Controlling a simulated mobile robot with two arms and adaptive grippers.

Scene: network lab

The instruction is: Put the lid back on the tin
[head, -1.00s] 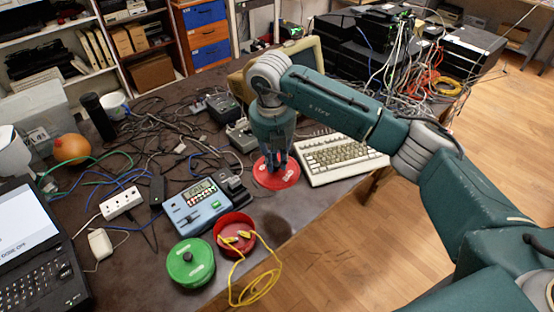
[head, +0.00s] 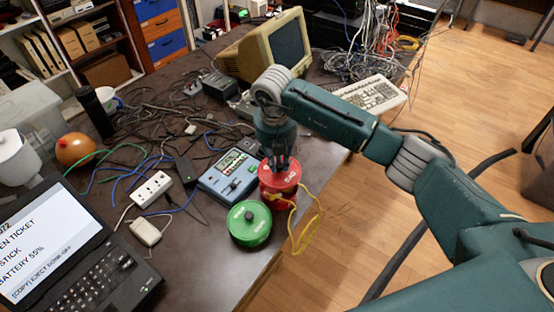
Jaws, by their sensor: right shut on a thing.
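The round red lid (head: 292,179) is in my right gripper (head: 280,167), which points down and is shut on it. The lid is over the red tin (head: 277,201), roughly level, and hides most of the tin's opening. I cannot tell whether the lid touches the rim. A yellow cable (head: 316,216) comes out from the tin and hangs at the table's edge. My left gripper is not in view.
A green round tin (head: 249,223) stands close by, to the front left. A blue-grey meter (head: 229,175) is just left of the red tin. A laptop (head: 65,250), power strip (head: 150,187) and tangled cables crowd the left. A keyboard (head: 371,95) lies further back.

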